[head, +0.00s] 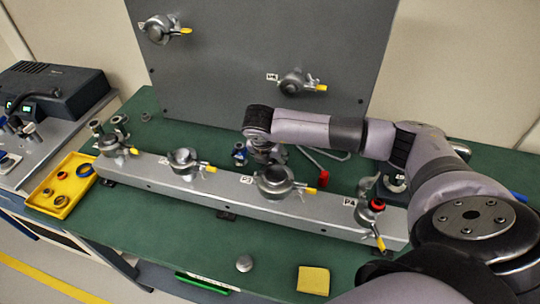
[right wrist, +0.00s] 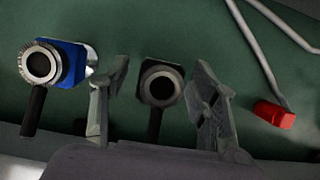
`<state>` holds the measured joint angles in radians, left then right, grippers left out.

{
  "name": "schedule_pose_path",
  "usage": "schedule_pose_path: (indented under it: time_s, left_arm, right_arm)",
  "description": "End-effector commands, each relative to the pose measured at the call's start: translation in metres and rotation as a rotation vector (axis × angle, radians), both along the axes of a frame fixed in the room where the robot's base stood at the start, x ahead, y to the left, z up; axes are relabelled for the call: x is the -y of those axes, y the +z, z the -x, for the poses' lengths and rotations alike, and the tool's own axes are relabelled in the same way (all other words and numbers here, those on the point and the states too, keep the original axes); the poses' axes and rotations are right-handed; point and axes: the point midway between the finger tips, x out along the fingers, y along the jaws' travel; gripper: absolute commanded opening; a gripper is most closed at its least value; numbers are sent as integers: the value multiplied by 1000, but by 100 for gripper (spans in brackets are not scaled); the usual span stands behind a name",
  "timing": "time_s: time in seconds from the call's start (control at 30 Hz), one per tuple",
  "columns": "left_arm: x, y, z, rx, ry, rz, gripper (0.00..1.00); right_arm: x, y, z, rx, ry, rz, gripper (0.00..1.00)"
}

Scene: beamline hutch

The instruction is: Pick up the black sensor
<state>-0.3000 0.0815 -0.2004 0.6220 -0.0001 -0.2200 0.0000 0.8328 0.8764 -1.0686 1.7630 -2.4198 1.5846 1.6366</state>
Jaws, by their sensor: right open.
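The black sensor (right wrist: 177,89), a dark round ring with a dark stem below, stands between the two fingers of my right gripper (right wrist: 159,78) in the right wrist view. The fingers are open, one on each side, with a gap showing to both. In the head view my right gripper (head: 266,155) reaches down behind the grey rail, and it mostly hides the black sensor there. My left gripper is not in view.
A blue and silver sensor (right wrist: 72,62) stands close left of my fingers; it also shows in the head view (head: 239,153). A red-tipped bent rod (right wrist: 273,114) lies to the right. The grey rail (head: 228,197) with clamped fittings runs in front. A grey panel (head: 250,60) rises behind.

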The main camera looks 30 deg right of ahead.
Motion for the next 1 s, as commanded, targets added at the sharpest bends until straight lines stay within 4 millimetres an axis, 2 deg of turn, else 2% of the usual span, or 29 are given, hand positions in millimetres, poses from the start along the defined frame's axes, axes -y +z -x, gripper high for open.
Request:
schedule_pose_path:
  time_s: [0.3,1.0]
  left_arm:
    - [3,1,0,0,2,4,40]
    - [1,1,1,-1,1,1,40]
  right_arm:
    - [1,-6,-2,1,2,-1,54]
    - [1,-6,-2,0,1,0,8]
